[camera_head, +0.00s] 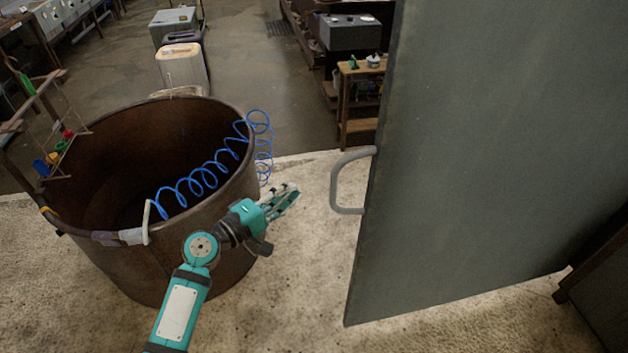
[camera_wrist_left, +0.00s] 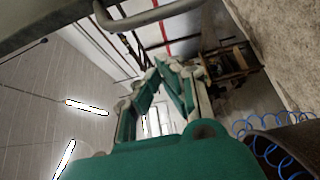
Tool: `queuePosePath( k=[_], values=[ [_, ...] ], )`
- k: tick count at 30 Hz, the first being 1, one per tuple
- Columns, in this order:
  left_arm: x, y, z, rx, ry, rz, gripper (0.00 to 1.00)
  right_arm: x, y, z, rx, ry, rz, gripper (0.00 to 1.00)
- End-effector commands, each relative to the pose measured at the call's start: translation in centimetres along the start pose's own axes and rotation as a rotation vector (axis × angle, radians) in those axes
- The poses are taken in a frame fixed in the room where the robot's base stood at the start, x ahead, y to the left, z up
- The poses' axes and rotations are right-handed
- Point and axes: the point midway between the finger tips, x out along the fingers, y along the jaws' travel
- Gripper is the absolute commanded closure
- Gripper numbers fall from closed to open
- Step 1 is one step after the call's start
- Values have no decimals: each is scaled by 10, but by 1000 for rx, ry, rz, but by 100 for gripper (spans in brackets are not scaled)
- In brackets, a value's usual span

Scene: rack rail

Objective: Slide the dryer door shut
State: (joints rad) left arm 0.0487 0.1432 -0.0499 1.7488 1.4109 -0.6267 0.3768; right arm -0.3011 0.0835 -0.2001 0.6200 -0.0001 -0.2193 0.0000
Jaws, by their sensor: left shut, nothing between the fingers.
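The dryer door (camera_head: 490,140) is a large flat grey panel filling the right of the head view. Its grey bar handle (camera_head: 337,190) sticks out from the left edge. My teal left gripper (camera_head: 292,193) is left of the handle, apart from it, with its fingers pointing toward it. The fingers are shut and empty. In the left wrist view, the gripper (camera_wrist_left: 168,66) shows with the curved handle (camera_wrist_left: 150,15) beyond its fingertips, and part of the door (camera_wrist_left: 40,18) at the upper left. My right gripper is not in view.
A large rusty round drum (camera_head: 215,245) stands left of my gripper, close to my forearm. A coiled blue hose (camera_head: 205,175) hangs across its rim. Pale floor (camera_head: 300,290) is clear between drum and door. A wooden stand (camera_head: 358,100) and containers (camera_head: 183,65) are farther back.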

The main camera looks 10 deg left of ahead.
Motion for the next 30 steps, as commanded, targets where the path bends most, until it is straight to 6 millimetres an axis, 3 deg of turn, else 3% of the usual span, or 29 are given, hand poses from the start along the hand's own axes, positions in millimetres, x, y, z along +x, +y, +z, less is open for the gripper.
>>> queuePosePath(
  k=[4,9,30],
  values=[
    [32,4,0,-1,0,2,100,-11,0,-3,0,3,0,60],
    [48,2,20,-3,1,-1,100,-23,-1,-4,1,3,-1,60],
    [60,-1,30,1,0,0,100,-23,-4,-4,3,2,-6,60]
  ],
)
